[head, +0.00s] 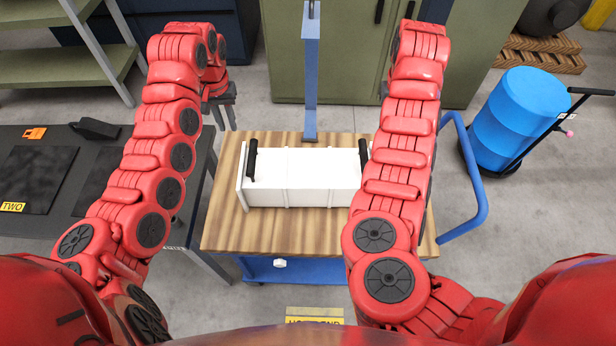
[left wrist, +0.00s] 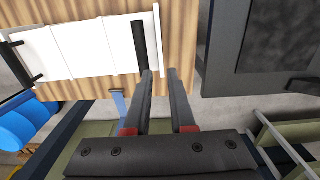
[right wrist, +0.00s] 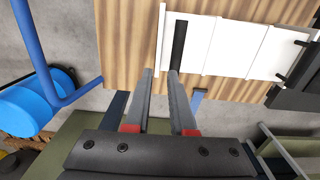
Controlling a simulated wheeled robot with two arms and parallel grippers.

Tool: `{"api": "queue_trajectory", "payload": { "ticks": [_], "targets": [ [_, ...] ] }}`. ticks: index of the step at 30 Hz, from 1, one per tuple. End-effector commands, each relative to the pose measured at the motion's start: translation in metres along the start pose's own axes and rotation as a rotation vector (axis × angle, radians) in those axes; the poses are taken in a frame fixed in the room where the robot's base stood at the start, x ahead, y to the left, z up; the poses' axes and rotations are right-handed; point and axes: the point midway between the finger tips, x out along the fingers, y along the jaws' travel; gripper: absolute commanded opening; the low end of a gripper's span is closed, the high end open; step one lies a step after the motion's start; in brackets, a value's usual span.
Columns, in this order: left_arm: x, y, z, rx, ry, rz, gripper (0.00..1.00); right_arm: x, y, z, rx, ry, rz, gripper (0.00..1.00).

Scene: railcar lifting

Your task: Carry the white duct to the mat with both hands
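The white duct (head: 305,190) lies across the wooden cart top (head: 280,235), with a black handle at each end. It also shows in the left wrist view (left wrist: 90,50) and the right wrist view (right wrist: 235,45). My left gripper (head: 226,118) is open and empty, its fingertips (left wrist: 160,71) close to the left handle (left wrist: 139,45). My right gripper (right wrist: 160,71) is open and empty, its fingertips near the right handle (right wrist: 179,42); my arm mostly hides it in the head view. A dark mat (head: 38,180) labelled TWO lies on the black table at left.
The black table (head: 50,138) stands left of the cart, with a second dark panel (head: 97,183) and a black block (head: 95,128). A blue post (head: 311,80) rises behind the duct. A blue cart handle (head: 478,200) and blue barrel (head: 520,115) are right.

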Motion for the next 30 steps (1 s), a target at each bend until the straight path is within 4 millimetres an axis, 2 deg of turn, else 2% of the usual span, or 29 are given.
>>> {"api": "queue_trajectory", "payload": {
  "ticks": [7, 11, 30],
  "targets": [
    [0.004, 0.002, -0.002, 0.001, 0.005, 0.005, 0.23, 0.004, 0.001, -0.002, 0.001, 0.005, 0.004, 0.23],
    [0.018, 0.004, -0.002, 0.002, 0.007, 0.01, 0.23, 0.017, 0.003, -0.002, 0.0, 0.006, 0.009, 0.23],
    [0.138, 0.001, -0.001, 0.002, 0.001, 0.0, 0.23, 0.138, 0.0, -0.001, 0.001, 0.0, 0.0, 0.23]
  ]
}}
